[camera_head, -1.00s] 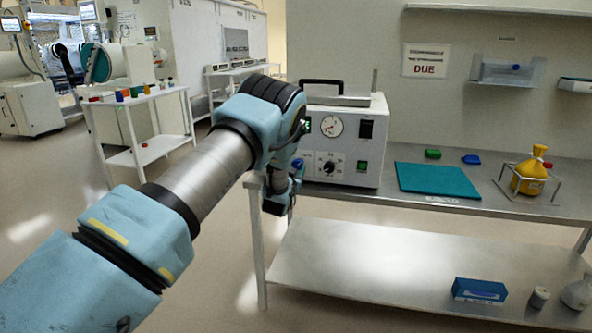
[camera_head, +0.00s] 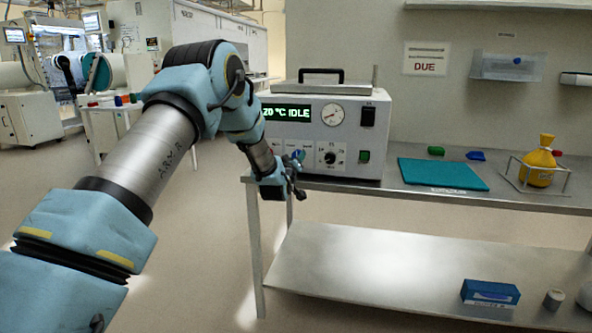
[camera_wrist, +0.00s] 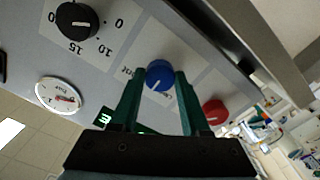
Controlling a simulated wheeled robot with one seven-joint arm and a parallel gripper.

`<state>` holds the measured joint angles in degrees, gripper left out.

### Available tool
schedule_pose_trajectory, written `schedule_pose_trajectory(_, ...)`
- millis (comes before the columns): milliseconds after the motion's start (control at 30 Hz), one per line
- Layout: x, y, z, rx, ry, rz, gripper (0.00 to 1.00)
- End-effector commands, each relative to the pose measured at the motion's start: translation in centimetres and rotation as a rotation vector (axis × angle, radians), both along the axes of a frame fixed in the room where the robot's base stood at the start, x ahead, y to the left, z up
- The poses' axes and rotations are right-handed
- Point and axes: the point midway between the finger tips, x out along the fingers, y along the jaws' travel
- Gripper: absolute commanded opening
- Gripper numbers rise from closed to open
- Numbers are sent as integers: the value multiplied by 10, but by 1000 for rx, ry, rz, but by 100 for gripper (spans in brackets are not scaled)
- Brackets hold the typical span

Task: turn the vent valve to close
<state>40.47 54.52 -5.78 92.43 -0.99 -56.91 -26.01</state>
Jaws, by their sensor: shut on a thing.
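The vent valve looks to be the blue knob (camera_wrist: 160,75) on the instrument's front panel, in the wrist view. It has a white pointer mark and partly hidden lettering beside it. My gripper (camera_wrist: 163,82) has its two green fingers on either side of the knob, shut on it. In the head view the blue knob (camera_head: 299,156) shows at the lower left of the white instrument (camera_head: 345,110), with my gripper (camera_head: 297,172) at it. The display (camera_head: 287,113) reads "20 °C IDLE".
A red knob (camera_wrist: 214,112) is close beside the right finger in the wrist view. A black dial (camera_wrist: 76,20) and a gauge (camera_wrist: 59,96) are on the left. A teal mat (camera_head: 440,174) and a yellow flask (camera_head: 540,162) stand on the bench to the right.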

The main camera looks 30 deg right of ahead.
Motion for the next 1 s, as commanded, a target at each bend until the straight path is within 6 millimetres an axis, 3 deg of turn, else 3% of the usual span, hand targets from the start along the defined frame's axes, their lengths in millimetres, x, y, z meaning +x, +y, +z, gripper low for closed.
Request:
schedule_pose_trajectory(600,0,0,-3,-406,377,2,0)
schedule_pose_trajectory(1000,0,0,-1,-545,509,1,0)
